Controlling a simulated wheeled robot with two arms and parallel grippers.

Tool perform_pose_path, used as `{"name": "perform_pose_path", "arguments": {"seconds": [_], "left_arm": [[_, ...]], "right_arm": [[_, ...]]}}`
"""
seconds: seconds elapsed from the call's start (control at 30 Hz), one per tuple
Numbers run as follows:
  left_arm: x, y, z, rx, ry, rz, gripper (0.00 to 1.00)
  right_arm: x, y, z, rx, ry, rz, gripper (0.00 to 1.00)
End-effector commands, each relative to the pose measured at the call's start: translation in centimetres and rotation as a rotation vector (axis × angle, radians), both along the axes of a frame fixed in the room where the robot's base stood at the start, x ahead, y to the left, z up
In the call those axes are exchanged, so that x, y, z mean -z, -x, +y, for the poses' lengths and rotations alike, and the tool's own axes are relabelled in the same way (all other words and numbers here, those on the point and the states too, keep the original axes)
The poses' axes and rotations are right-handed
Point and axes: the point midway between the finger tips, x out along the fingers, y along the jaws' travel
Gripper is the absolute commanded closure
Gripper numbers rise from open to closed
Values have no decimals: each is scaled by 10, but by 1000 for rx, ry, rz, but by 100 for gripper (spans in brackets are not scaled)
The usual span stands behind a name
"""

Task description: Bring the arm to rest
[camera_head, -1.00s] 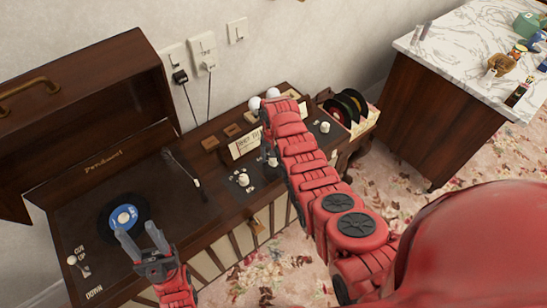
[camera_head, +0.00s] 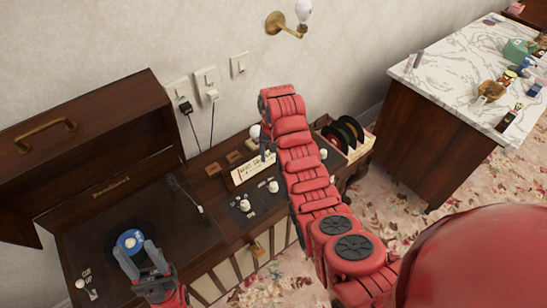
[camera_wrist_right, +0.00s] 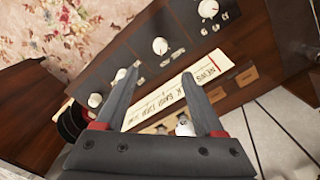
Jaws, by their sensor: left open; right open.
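My right arm (camera_head: 305,165), red and segmented, reaches over the wooden record-player console (camera_head: 215,235). Its gripper is mostly hidden behind the arm in the head view. In the right wrist view the right gripper (camera_wrist_right: 158,75) is open and empty, above the control panel with white knobs (camera_wrist_right: 160,46) and a cream label strip (camera_wrist_right: 182,103). My left gripper (camera_head: 142,258) is open at the console's front left, its fingers overlapping the record with a blue label (camera_head: 130,240) in the picture. I cannot tell if they touch it.
The console's lid (camera_head: 75,155) stands open at the left. Records (camera_head: 345,133) stand in a rack at the console's right end. A marble-topped cabinet (camera_head: 450,65) with small items stands at the right. A brass wall lamp (camera_head: 285,22) is above. Patterned carpet lies between.

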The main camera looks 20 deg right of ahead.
Motion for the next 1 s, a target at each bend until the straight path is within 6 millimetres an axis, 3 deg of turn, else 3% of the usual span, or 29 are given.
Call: {"name": "perform_pose_path", "arguments": {"seconds": [0.13,0.73,0.87,1.0], "left_arm": [[-10,0,0,0,0,0,50],[-9,0,0,0,0,0,50],[-7,0,0,0,0,0,50],[-5,0,0,0,0,0,50]], "right_arm": [[-10,0,1,-2,-1,1,30],[-6,-2,0,-3,0,-13,30],[11,-23,-2,-20,12,-127,30],[34,-70,-4,-62,43,-410,30]]}}
